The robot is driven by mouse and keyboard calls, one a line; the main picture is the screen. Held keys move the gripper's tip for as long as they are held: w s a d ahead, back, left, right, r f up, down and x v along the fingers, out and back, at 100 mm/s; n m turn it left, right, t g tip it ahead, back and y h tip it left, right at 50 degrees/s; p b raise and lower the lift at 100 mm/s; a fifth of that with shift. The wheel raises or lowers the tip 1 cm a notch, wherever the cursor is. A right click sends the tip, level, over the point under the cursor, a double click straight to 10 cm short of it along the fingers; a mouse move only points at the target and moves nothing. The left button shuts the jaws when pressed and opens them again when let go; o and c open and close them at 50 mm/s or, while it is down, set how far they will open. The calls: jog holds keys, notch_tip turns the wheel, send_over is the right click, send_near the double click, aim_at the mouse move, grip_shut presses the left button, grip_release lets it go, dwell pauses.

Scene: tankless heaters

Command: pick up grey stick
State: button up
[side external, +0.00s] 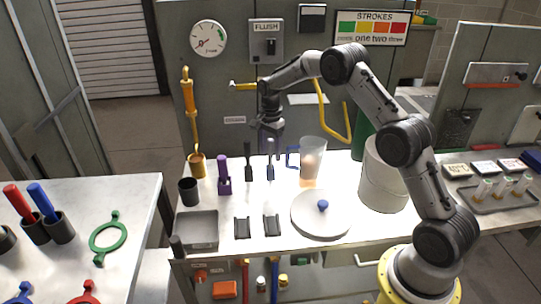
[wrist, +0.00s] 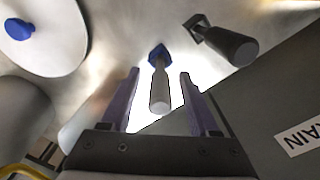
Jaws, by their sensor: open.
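A light grey stick with a blue base stands in the wrist view (wrist: 160,88), lying between the two fingers of my open gripper (wrist: 159,74) with a visible gap on each side. In the side external view my gripper (side external: 269,138) points down over the bench, right above this stick, whose lower part (side external: 270,172) shows below the fingers. A second, darker grey stick (wrist: 232,44) with a dark base stands to the right in the wrist view. It is left of my gripper in the side external view (side external: 248,160). Neither stick is held.
A purple holder (side external: 224,178) and a dark cup (side external: 188,191) stand to the left. A clear pitcher (side external: 313,160) with a blue handle stands close on the right. A white round lid (side external: 320,222) with a blue knob, two dark small stands (side external: 242,228) and a grey tray (side external: 197,230) lie in front.

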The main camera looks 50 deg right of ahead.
jog(key=shift+c, duration=0.2)
grip_shut()
